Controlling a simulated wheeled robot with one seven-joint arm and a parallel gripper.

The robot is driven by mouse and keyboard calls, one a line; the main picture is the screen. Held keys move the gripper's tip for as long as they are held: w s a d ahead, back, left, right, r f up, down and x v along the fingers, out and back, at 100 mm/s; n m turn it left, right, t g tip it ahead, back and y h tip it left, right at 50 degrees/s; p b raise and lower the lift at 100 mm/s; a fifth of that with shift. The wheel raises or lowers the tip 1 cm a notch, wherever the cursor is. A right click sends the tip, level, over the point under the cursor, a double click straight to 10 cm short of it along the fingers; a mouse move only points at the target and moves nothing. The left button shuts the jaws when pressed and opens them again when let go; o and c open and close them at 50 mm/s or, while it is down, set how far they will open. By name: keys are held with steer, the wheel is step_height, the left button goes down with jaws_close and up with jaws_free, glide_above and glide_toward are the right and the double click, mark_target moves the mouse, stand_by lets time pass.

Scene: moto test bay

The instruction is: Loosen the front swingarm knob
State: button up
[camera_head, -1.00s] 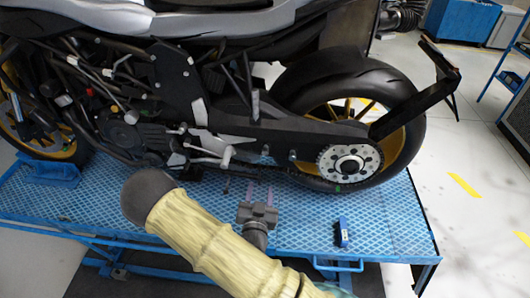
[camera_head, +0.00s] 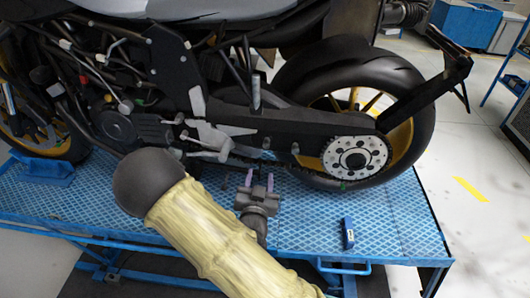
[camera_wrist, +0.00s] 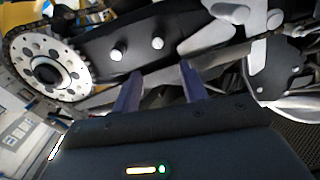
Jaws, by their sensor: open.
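In the wrist view the front knob (camera_wrist: 157,43) and rear knob (camera_wrist: 119,50) both show as silver heads. My gripper (camera_head: 260,179) is open and empty, below the front knob in the head view. In the wrist view its two purplish fingers (camera_wrist: 160,74) point toward the swingarm, apart from both knobs, with the front knob roughly in line with the gap between them.
The rear sprocket (camera_head: 357,160) and chain lie right of the knobs. The footpeg bracket (camera_head: 215,138) is close on the left.

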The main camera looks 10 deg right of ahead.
mark_target(265, 146)
steer(key=shift+w+d+f+b, duration=0.2)
steer(key=shift+d+f+b, duration=0.1)
steer(key=shift+b, duration=0.95)
steer(key=p+x, duration=0.1)
steer(key=x, duration=0.3)
steer(key=p+x, duration=0.1)
steer(key=x, duration=0.4)
steer(key=p+x, duration=0.1)
steer(key=x, duration=0.3)
steer(key=shift+w+r+p, duration=0.3)
steer(key=shift+w+p, duration=0.05)
steer(key=shift+p, duration=0.05)
steer(key=shift+w+d+f, duration=0.1)
steer(key=shift+w+d, duration=0.1)
steer(key=shift+w, duration=0.15)
steer(key=c, duration=0.8)
steer(key=shift+a, duration=0.3)
jaws_close()
steer(key=shift+d, duration=0.3)
steer(key=shift+a, duration=0.15)
